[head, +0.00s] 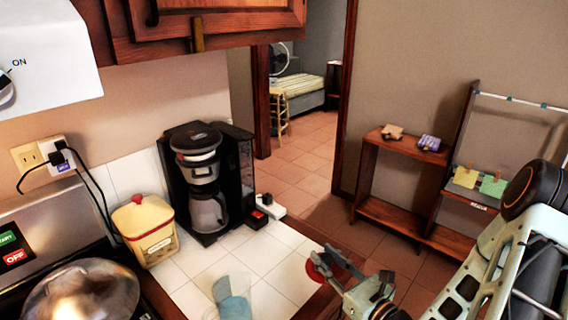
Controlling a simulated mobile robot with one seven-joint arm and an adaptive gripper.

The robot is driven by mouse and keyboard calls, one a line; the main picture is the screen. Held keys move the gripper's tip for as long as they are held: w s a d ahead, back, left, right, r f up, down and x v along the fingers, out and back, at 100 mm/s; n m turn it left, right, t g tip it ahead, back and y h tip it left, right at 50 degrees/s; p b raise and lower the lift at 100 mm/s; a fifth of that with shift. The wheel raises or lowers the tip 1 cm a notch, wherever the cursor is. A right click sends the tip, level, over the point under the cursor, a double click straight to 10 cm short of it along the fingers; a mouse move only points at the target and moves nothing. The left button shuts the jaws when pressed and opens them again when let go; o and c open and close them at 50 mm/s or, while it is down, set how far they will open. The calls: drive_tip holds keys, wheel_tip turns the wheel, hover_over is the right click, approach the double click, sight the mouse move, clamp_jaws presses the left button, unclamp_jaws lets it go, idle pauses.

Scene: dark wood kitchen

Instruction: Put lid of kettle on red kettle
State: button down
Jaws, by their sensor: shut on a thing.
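My gripper (332,264) is at the lower middle right of the head view, beside the right edge of the tiled counter. It is shut on a small red round piece, which looks like the kettle lid (314,272). The fingers partly cover the lid, and it appears raised near the counter edge; its exact height is hard to tell. I see no red kettle in this view.
A black coffee maker (207,185) and a yellow canister with a red rim (146,232) stand on the counter (265,245). A silver dome (82,292) is at lower left. A wooden shelf (400,155) stands right.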

drive_tip(key=s+r+y, duration=0.1)
drive_tip(key=s, duration=0.5)
drive_tip(key=shift+r+n+g, duration=0.2)
drive_tip(key=shift+n+g, duration=0.2)
drive_tip(key=shift+f, duration=0.1)
